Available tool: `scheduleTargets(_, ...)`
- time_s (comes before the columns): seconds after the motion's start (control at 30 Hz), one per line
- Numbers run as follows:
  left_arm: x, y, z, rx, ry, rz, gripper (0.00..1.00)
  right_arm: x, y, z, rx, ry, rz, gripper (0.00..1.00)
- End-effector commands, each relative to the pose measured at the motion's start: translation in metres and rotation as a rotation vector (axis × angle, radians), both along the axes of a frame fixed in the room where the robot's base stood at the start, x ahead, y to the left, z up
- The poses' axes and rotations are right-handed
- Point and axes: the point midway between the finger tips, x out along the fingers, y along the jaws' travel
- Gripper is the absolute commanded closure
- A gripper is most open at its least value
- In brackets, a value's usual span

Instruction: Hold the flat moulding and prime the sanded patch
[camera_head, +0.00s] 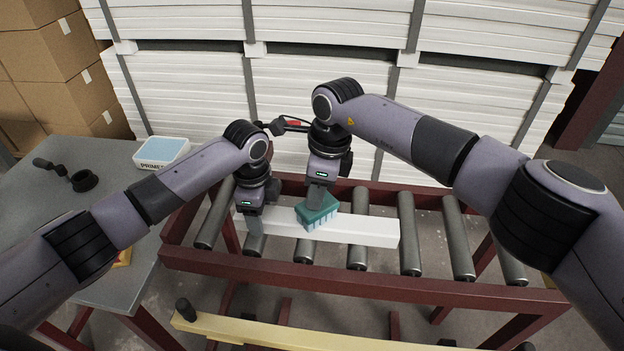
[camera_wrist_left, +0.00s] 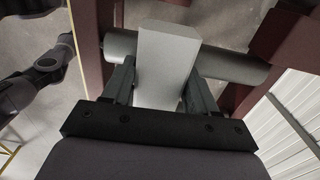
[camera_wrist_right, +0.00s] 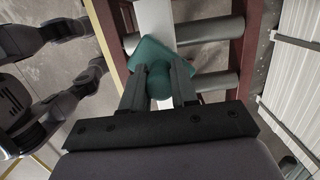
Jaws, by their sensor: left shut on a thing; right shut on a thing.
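The flat moulding (camera_head: 365,231) is a long white board lying across the rollers of the red-framed conveyor. My left gripper (camera_head: 251,212) is shut on the moulding near its left end; the left wrist view shows a finger on each side of the white board (camera_wrist_left: 165,65). My right gripper (camera_head: 319,192) is shut on the knob of a teal block-shaped applicator (camera_head: 318,209). The applicator sits on or just over the moulding, right of the left gripper; contact is hard to tell. It also shows in the right wrist view (camera_wrist_right: 155,52). The sanded patch cannot be made out.
A tray marked PRIMER (camera_head: 162,151) with a pale blue top stands on the grey table (camera_head: 35,195) at left, near a black handled tool (camera_head: 80,179). A yellow rail (camera_head: 290,332) runs in front of the conveyor. Stacked white boards (camera_head: 400,80) fill the back.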

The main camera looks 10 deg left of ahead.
Motion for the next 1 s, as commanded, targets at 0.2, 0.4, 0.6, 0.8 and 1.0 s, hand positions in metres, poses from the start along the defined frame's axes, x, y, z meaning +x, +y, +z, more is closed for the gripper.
scheduleTargets(0.2, -0.004, 0.001, -0.005, 0.005, 0.013, 0.0, 0.73, 0.0, -0.022, -0.001, -0.001, 0.0, -0.002, 0.96)
scheduleTargets(0.4, -0.004, 0.001, -0.005, 0.005, 0.013, 0.0, 0.73, 0.0, -0.04, -0.001, -0.001, 0.001, -0.003, 0.96)
scheduleTargets(0.6, -0.004, 0.001, -0.005, 0.005, 0.013, 0.0, 0.73, 0.0, -0.058, -0.001, -0.001, 0.001, -0.003, 0.96)
scheduleTargets(0.8, -0.004, 0.001, -0.005, 0.005, 0.013, 0.0, 0.73, 0.0, -0.076, -0.001, -0.001, 0.0, -0.003, 0.96)
scheduleTargets(1.0, -0.004, 0.001, -0.005, 0.005, 0.013, 0.0, 0.73, 0.0, -0.094, -0.001, -0.001, 0.0, -0.002, 0.96)
